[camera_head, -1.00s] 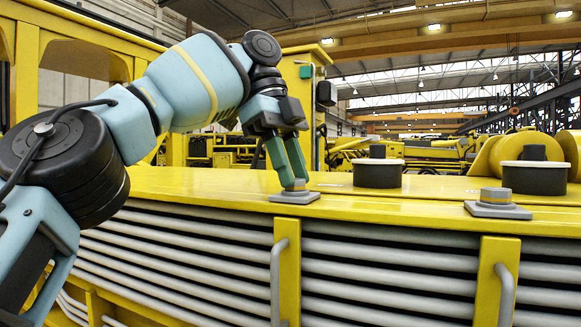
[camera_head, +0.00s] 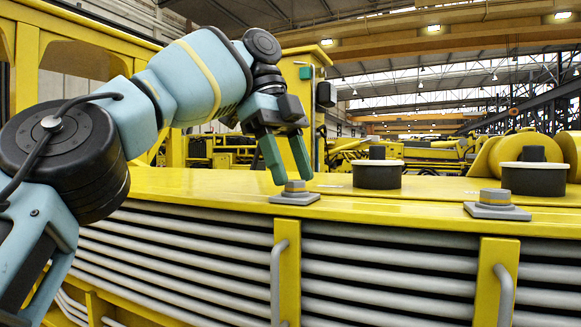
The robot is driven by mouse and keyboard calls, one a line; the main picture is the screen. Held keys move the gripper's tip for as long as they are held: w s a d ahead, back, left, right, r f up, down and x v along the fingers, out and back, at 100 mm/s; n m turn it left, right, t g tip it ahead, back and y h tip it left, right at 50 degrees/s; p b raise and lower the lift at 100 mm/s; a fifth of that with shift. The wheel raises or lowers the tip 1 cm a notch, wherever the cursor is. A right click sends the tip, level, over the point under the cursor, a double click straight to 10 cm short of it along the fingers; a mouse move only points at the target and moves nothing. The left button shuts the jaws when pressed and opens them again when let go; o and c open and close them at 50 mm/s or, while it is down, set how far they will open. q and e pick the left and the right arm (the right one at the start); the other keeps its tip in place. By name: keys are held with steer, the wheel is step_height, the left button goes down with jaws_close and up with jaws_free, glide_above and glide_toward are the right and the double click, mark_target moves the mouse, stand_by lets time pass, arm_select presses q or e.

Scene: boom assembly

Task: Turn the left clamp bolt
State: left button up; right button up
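The left clamp bolt (camera_head: 295,187) is a grey hex head on a square grey plate (camera_head: 294,198), on the yellow top ledge. My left gripper (camera_head: 291,178) is just above and behind the bolt head. Its two green fingers are spread apart, with nothing seen between them. Whether a fingertip touches the bolt cannot be told. A second, similar bolt (camera_head: 495,197) sits on its own plate further right on the ledge. My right gripper is not in view.
Two black cylinders with pale rims, one in the middle (camera_head: 377,175) and one at right (camera_head: 534,179), stand on the yellow ledge (camera_head: 420,195). Grey handles (camera_head: 278,280) and a grey ribbed front lie below. The ledge between the two bolts is clear.

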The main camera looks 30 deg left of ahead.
arm_select(q)
steer(key=shift+w+f, duration=0.15)
steer(key=shift+f, duration=0.1)
steer(key=shift+n, duration=0.3)
steer(key=shift+n+t, duration=0.5)
steer(key=shift+n, duration=0.6)
